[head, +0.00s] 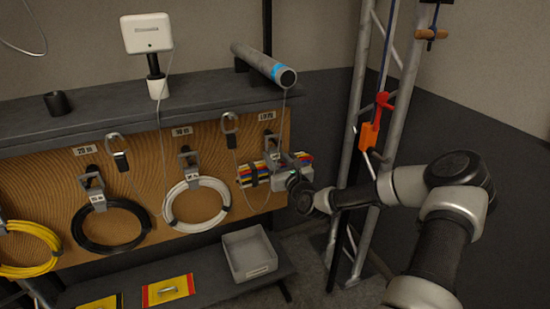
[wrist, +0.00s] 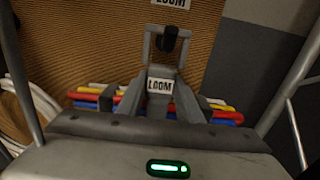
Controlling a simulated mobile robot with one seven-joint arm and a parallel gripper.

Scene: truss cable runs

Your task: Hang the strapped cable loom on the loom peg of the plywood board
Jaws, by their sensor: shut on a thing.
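The strapped cable loom (head: 253,175) is a short bundle of red, yellow, blue and white cables with dark straps, in front of the right end of the plywood board (head: 140,175). It also shows in the wrist view (wrist: 226,115). My gripper (head: 284,174) is shut on it. A grey hanger frame (wrist: 148,60) with a LOOM label rises from the loom. The dark loom peg (wrist: 171,42) appears inside the frame's opening, near its top bar. I cannot tell whether the bar rests on the peg. In the head view the hanger (head: 270,146) hides most of the peg.
Yellow (head: 40,232), black (head: 110,247) and white (head: 197,229) cable coils hang to the left. A shelf (head: 100,117) with a grey tube (head: 262,63) lies above. A grey bin (head: 250,253) stands below. A metal truss (head: 350,130) stands close on the right.

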